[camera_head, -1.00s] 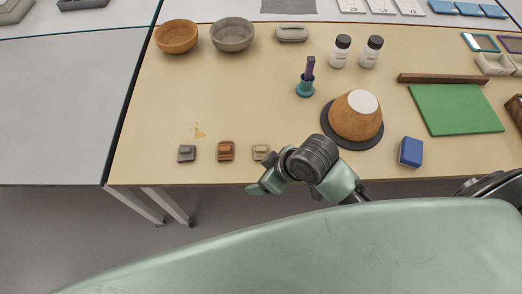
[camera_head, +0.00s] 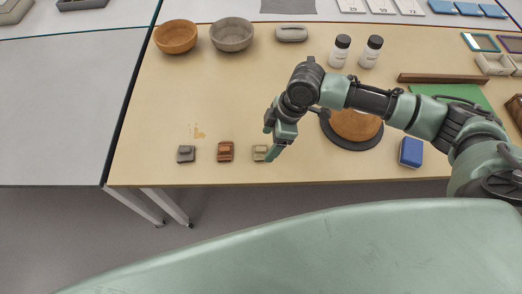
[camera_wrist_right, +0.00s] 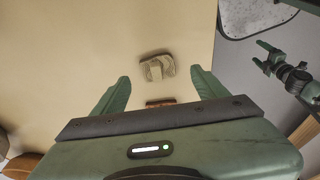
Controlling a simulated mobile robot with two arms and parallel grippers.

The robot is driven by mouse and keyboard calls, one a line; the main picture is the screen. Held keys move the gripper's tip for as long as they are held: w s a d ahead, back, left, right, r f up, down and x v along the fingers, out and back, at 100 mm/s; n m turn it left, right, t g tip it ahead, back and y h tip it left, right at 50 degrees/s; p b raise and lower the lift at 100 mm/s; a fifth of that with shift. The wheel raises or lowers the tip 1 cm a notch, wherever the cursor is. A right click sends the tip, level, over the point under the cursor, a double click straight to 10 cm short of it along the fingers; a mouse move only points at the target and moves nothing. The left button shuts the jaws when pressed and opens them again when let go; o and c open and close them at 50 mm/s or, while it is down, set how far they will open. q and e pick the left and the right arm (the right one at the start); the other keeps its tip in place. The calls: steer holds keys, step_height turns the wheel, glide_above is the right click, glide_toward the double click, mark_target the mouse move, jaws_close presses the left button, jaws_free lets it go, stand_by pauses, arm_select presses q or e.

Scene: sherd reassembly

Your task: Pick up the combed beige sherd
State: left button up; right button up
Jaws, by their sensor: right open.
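The combed beige sherd (camera_head: 260,153) lies flat near the table's front edge, at the right end of a row of three sherds. My right gripper (camera_head: 270,150) points down above and beside it, partly covering its right side. In the right wrist view, the combed beige sherd (camera_wrist_right: 157,68) shows in the gap between the fingers of my right gripper (camera_wrist_right: 158,74), which are open and empty. The sherd appears apart from both fingers. A small green gripper, apparently my left (camera_wrist_right: 268,58), shows at the right; its jaw state is unclear.
An orange-brown sherd (camera_head: 226,151) and a grey sherd (camera_head: 186,153) lie to the left. An orange bowl-like form on a dark disc (camera_head: 352,141) and a blue block (camera_head: 411,152) stand to the right. Bare table (camera_head: 240,95) lies behind the sherds.

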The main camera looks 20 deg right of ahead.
mark_target(262, 150)
steer(key=x, duration=0.5)
steer(key=shift+w+a+r+p, duration=0.1)
steer(key=shift+w+a+p, duration=0.1)
steer(key=shift+p, duration=0.1)
steer(key=c, duration=1.4)
steer(key=shift+r, duration=0.1)
steer(key=shift+c, duration=0.2)
steer(key=shift+r, duration=0.1)
